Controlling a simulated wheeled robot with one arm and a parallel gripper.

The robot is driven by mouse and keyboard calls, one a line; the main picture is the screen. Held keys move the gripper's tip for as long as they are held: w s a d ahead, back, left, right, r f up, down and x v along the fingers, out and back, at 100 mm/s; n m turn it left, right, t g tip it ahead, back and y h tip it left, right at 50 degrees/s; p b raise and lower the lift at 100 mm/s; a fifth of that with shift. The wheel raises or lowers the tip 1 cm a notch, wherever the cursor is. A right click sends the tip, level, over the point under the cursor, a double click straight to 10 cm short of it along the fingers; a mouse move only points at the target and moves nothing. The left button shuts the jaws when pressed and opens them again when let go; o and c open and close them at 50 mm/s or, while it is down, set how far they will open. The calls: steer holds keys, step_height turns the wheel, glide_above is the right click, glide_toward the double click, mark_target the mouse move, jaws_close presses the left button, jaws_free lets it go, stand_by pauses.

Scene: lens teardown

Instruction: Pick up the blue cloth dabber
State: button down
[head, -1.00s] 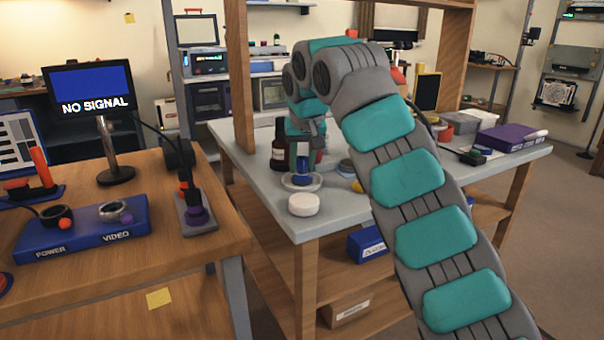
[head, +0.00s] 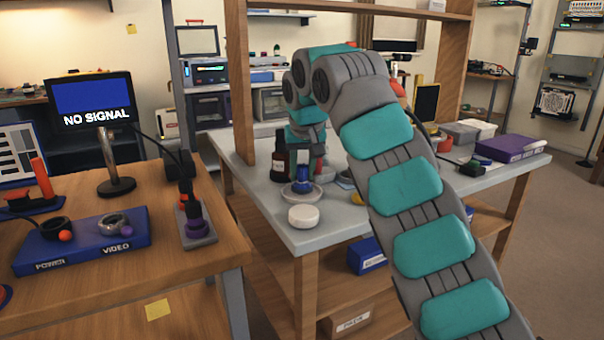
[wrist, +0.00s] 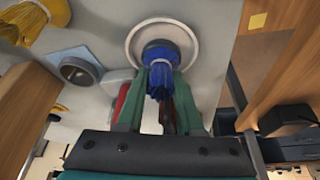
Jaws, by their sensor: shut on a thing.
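The blue cloth dabber (wrist: 158,75) is between the green fingers of my gripper (wrist: 161,82) in the wrist view. My gripper is shut on it. In the head view the dabber (head: 302,181) shows below my gripper (head: 302,165), over a round white dish (head: 316,194) on the grey-topped bench. The dish's rim also shows around the dabber's end in the wrist view (wrist: 131,38). I cannot tell whether the dabber still touches the dish.
A round white lidded piece (head: 304,216) stands at the bench's front corner. A dark bottle (head: 279,160) stands close left of my gripper. A yellow tufted thing (wrist: 30,22) and a grey ring on a pale blue cloth (wrist: 77,70) lie nearby. A wooden post (head: 240,75) rises behind.

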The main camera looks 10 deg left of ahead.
step_height(320, 180, up, 2)
steer(key=shift+a+r+p, duration=0.1)
steer(key=shift+r+p, duration=0.1)
steer(key=shift+p, duration=0.3)
steer(key=shift+s+r, duration=0.1)
steer(key=shift+r, duration=0.05)
steer(key=s+d+b, duration=0.2)
steer(key=s+b, duration=0.1)
steer(key=s, duration=0.4)
steer(key=s+d+r+b, duration=0.1)
steer(key=s+d+b, duration=0.2)
steer(key=s, duration=0.5)
steer(key=shift+d+r+b, duration=0.2)
steer(key=shift+d+b, duration=0.05)
steer(key=shift+b, duration=0.15)
steer(key=c, duration=1.2)
jaws_free()
jaws_close()
